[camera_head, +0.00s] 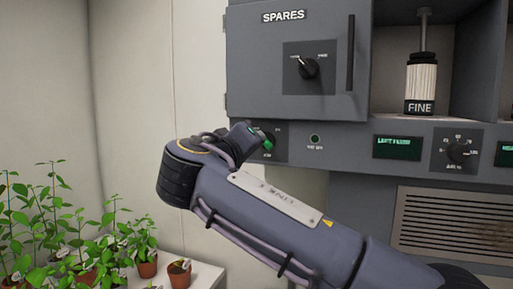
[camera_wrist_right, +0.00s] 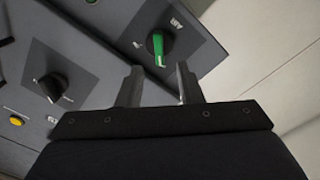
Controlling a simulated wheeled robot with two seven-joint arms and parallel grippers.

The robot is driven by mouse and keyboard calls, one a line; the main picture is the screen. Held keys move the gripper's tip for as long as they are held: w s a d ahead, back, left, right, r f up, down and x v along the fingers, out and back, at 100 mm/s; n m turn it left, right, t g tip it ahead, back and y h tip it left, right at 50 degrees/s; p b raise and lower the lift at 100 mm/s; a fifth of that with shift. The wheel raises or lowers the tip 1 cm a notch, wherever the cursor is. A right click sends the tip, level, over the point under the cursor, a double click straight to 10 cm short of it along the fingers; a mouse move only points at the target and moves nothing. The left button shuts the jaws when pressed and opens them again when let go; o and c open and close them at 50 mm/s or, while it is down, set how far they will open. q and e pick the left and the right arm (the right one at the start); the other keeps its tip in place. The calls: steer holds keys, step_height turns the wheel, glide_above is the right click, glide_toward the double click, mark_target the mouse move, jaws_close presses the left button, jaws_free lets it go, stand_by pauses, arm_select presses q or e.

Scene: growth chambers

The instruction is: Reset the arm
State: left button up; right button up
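My right arm (camera_head: 270,220) comes in from the lower right of the head view and reaches up and left to the front of a grey cabinet. In the right wrist view my right gripper (camera_wrist_right: 160,70) is open, with its two fingers apart and nothing between them. A green-handled knob (camera_wrist_right: 158,48) on a dark plate lies just beyond the fingertips, apart from them as far as I can tell. In the head view the wrist largely hides this knob, and only a bit of green (camera_head: 266,139) shows. My left gripper is not in view.
The cabinet has a SPARES door (camera_head: 290,60) with a black dial and handle. A FINE cartridge (camera_head: 421,85) stands in an open bay. A green display (camera_head: 397,147) and another dial (camera_head: 458,150) sit right. Potted seedlings (camera_head: 146,262) stand on a white surface (camera_head: 205,275) at lower left.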

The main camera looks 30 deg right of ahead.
steer(key=shift+v, duration=1.15)
steer(key=s+d+f+n+g+y, duration=0.1)
steer(key=s+d+f+g+y, duration=0.15)
steer(key=f, duration=0.65)
steer(key=s+d+f+n+g+y, duration=0.15)
steer(key=s+f+y, duration=0.25)
steer(key=f, duration=0.5)
steer(key=s+d+f+n+g+y, duration=0.1)
steer(key=s+d+f+y, duration=0.15)
steer(key=f, duration=0.65)
steer(key=s+a+f+m+y, duration=0.2)
steer(key=s+a+f+y, duration=0.2)
steer(key=s+f, duration=0.3)
steer(key=s+a+f+m+g+y, duration=0.1)
steer(key=s+a+f+m+y, duration=0.1)
steer(key=s+a+f+y, duration=0.2)
steer(key=s+a+f, duration=0.3)
steer(key=s+f, duration=0.1)
steer(key=shift+f, duration=0.3)
steer(key=shift+s+m, duration=0.15)
steer(key=shift+m, duration=0.1)
